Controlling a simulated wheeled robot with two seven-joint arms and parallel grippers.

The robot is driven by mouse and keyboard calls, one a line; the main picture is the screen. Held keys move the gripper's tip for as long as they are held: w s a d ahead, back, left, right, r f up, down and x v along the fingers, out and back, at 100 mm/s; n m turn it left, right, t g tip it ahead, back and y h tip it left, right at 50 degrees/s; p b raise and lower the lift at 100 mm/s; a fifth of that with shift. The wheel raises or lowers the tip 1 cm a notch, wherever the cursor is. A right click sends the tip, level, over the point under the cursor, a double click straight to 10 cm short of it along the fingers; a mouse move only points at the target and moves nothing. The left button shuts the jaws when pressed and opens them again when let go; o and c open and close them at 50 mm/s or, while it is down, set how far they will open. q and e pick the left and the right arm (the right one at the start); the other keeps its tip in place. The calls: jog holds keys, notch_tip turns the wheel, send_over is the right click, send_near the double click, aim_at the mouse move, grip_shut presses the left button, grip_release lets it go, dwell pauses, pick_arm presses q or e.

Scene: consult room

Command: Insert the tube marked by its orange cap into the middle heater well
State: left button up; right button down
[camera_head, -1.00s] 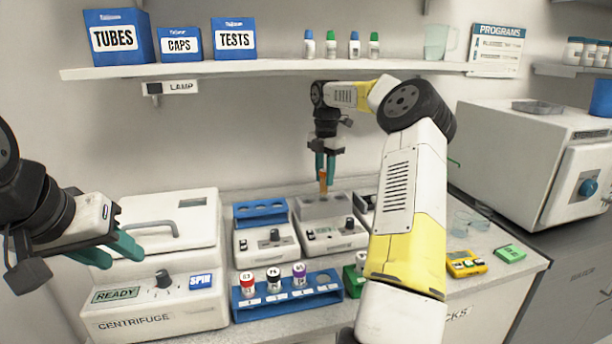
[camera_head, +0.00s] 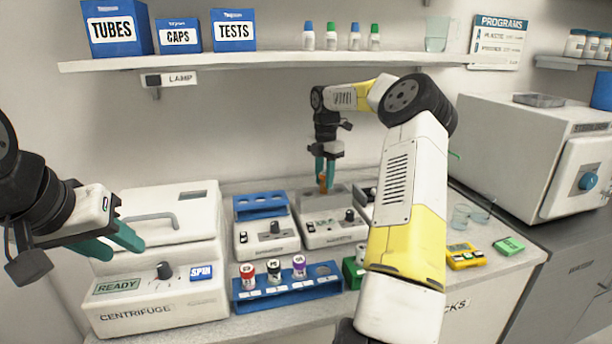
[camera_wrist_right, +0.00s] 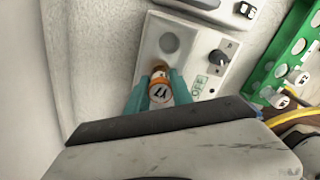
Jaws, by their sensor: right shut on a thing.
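My right gripper (camera_head: 325,180) is shut on the orange-capped tube (camera_head: 323,184), above the back of the middle heater (camera_head: 335,228). A round dark well (camera_wrist_right: 169,42) shows on the heater top beyond the tube. The tube's lower end is hidden, so I cannot tell whether it is inside a well. My left gripper (camera_head: 118,243) is open and empty in front of the centrifuge.
The centrifuge (camera_head: 150,310) stands at left. A blue rack (camera_head: 290,292) with red, black and purple-capped tubes is in front. Another heater (camera_head: 265,240) stands left of the middle one. My right arm hides part of the bench; a yellow device (camera_head: 465,258) lies right of it.

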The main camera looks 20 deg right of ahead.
jog(key=shift+f, duration=0.55)
jog(key=c, duration=1)
grip_release()
jog(key=shift+c, duration=0.2)
